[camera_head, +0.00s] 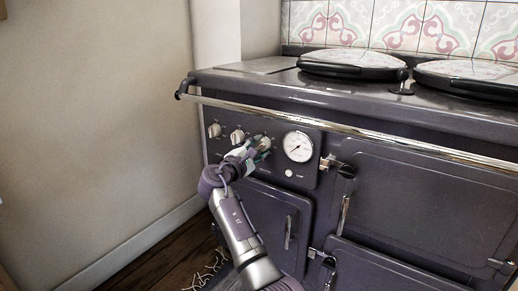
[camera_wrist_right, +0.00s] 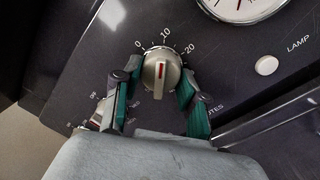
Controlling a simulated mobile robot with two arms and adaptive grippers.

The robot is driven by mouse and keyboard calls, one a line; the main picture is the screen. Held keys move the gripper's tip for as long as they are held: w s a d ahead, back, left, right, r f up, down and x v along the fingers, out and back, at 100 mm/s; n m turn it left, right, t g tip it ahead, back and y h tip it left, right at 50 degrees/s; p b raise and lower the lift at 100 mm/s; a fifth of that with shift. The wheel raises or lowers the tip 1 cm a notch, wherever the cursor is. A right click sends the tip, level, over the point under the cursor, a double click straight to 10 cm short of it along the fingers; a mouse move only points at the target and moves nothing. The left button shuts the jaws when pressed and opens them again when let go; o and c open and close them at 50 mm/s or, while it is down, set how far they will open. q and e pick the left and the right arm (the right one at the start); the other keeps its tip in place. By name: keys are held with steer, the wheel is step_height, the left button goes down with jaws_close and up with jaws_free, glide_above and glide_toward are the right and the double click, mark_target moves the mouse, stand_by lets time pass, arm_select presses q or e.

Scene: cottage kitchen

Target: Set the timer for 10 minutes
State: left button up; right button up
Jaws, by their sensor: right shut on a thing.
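The timer knob (camera_wrist_right: 160,75) is a round silver knob with a raised grip bar and a red mark, in the middle of the right wrist view. Its scale shows 0, 10 and 20 around the top, and the red mark points up, close to the 10. My right gripper (camera_wrist_right: 156,88) is shut on the knob, with one green finger at its left side and one at its right. In the head view my right gripper (camera_head: 257,150) reaches up to the control panel and partly hides this knob. My left gripper is in neither view.
Two more knobs, the left one (camera_head: 213,130) and the middle one (camera_head: 237,137), sit left of my gripper. A round white gauge (camera_head: 298,146) and a lamp button (camera_wrist_right: 267,65) are to the right. A chrome rail (camera_head: 350,130) runs above the panel.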

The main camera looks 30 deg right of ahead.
steer(key=o, duration=1.1)
steer(key=shift+o, duration=0.2)
steer(key=v, duration=1.2)
steer(key=shift+f, duration=0.1)
